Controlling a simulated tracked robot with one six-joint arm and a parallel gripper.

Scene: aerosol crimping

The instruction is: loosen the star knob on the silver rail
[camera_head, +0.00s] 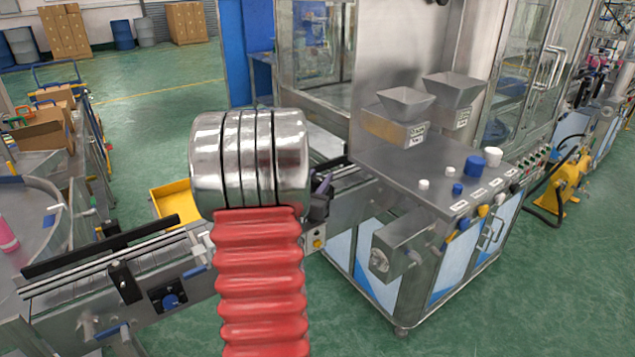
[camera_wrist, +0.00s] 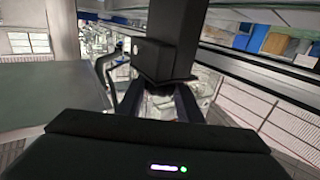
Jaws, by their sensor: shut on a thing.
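My gripper (camera_wrist: 160,100) shows in the wrist view, its two dark fingers reaching forward to below a black clamp block (camera_wrist: 150,57). The fingers are closed around a small dark part under the block, the star knob (camera_wrist: 160,88), mostly hidden by the fingers and shadow. The silver rail (camera_wrist: 265,72) runs from behind the block toward the right. In the head view my silver and red arm covers the middle of the conveyor. Only a dark bit of the gripper end shows just right of the arm, and the gripped knob cannot be made out there.
The conveyor (camera_head: 190,262) runs diagonally under my arm, with a black bracket (camera_head: 125,281) and a blue knob (camera_head: 170,301) on its near side. A machine cabinet (camera_head: 430,190) with hoppers stands to the right. A yellow bin (camera_head: 175,203) sits behind the conveyor. Green floor is clear at lower right.

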